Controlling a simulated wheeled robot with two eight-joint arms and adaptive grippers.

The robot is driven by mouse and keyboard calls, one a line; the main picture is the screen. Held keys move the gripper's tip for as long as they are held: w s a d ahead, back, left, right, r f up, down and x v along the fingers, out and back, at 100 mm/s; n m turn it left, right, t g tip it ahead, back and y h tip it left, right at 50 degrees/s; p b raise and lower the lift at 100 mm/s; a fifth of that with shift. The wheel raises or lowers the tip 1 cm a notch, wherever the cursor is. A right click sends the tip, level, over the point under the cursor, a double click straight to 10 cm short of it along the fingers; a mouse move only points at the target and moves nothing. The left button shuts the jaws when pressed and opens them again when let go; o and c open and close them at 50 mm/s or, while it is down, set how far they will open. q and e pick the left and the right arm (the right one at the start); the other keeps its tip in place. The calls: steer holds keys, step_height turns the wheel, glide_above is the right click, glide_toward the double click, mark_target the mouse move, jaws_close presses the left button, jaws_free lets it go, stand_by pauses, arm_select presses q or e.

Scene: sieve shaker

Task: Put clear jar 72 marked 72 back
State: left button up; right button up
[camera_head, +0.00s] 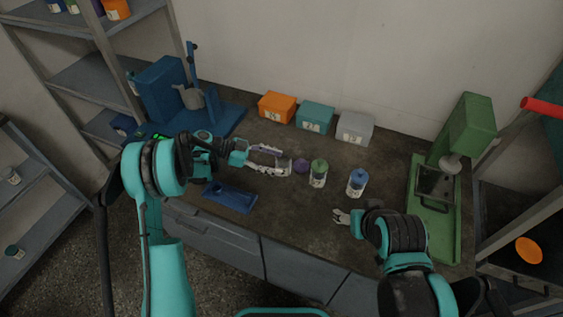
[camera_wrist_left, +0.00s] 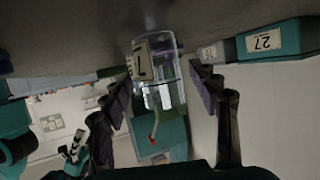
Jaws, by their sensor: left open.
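A clear jar (camera_wrist_left: 158,85) with a white label, on which a 7 shows, stands between the fingers of my left gripper in the left wrist view, which is upside down. The rest of its number is not readable. My left gripper (camera_head: 272,161) is open, with a finger on each side of the jar; I see no firm contact. In the head view the jar is hard to make out among the fingers. My right gripper (camera_head: 342,217) is over the front of the bench with its fingers apart and nothing between them.
A purple round thing (camera_head: 300,166), a green-lidded jar (camera_head: 318,174) and a blue-lidded jar (camera_head: 357,182) are close by. Orange (camera_head: 277,107), teal (camera_head: 315,117) and grey (camera_head: 355,127) boxes line the wall. A blue tray (camera_head: 230,196) and green machine (camera_head: 437,190) flank the bench's open middle.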

arm_select(q)
steer(key=p+v, duration=0.2)
steer(key=v, duration=0.7)
steer(key=s+d+r+n+t+y, duration=0.1)
steer(key=s+r+n+t+y, duration=0.2)
steer(key=s+r+n+y, duration=0.5)
steer(key=s+a+r+n+t+y, duration=0.1)
steer(key=s+a+n+t+y, duration=0.1)
steer(key=s+n, duration=0.3)
steer(key=s+a+r+n+t+y, duration=0.2)
steer(key=s+a+n, duration=0.3)
steer(key=s, duration=0.8)
steer(key=shift+s+a+r+y, duration=0.25)
steer(key=shift+s+y, duration=0.1)
steer(key=shift+y, duration=0.45)
steer(key=shift+f, duration=0.1)
